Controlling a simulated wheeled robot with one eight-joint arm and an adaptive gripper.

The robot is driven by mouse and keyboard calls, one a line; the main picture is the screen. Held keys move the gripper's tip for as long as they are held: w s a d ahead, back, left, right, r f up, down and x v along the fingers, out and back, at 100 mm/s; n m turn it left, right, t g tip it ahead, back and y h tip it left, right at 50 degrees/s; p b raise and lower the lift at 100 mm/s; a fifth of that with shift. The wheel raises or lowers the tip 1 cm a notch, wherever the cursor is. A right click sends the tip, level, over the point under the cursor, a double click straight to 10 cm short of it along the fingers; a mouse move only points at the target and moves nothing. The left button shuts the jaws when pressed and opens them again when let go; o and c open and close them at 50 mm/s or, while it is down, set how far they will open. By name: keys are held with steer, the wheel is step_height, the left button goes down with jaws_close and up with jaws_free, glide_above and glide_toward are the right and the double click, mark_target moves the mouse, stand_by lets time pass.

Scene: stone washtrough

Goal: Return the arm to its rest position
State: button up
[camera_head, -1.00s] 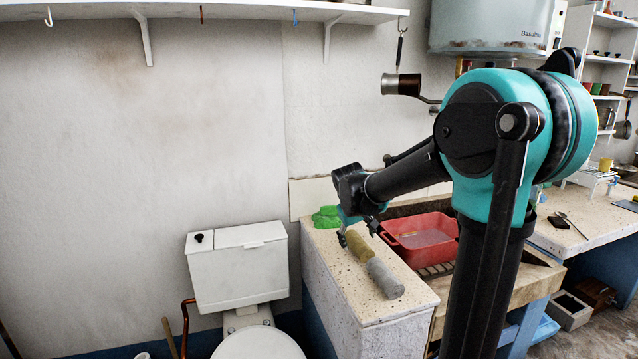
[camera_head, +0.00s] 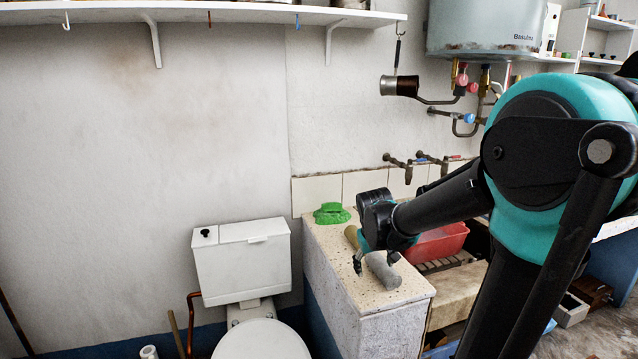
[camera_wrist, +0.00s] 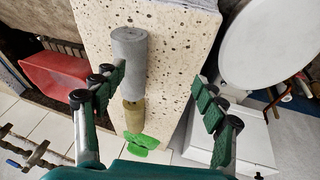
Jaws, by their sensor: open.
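My gripper (camera_head: 375,260) hangs low over the stone ledge (camera_head: 333,251) in the head view, partly in front of the objects there. In the wrist view my gripper (camera_wrist: 160,90) has its two fingers spread wide with nothing held between them. A grey cylinder (camera_wrist: 130,48) lies on the ledge nearer the left finger, with a yellowish cylinder (camera_wrist: 133,114) in line with it. The grey cylinder (camera_head: 384,272) also shows in the head view below the gripper. The gripper hides much of the yellowish cylinder (camera_head: 351,235) there.
A green object (camera_head: 331,214) sits at the ledge's back corner. A red basin (camera_head: 440,243) stands right of the ledge, partly behind my arm. Taps (camera_head: 407,170) jut from the wall behind. A white toilet (camera_head: 242,262) stands left of the ledge. A shelf (camera_head: 230,12) runs above.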

steer(key=s+d+f+m, duration=0.1)
steer(key=s+f, duration=0.3)
steer(key=s, duration=0.4)
steer(key=s+d+f+m+y, duration=0.1)
steer(key=s+f, duration=0.3)
steer(key=s, duration=0.5)
steer(key=shift+d+f+m+y, duration=0.3)
steer(key=shift+d, duration=0.25)
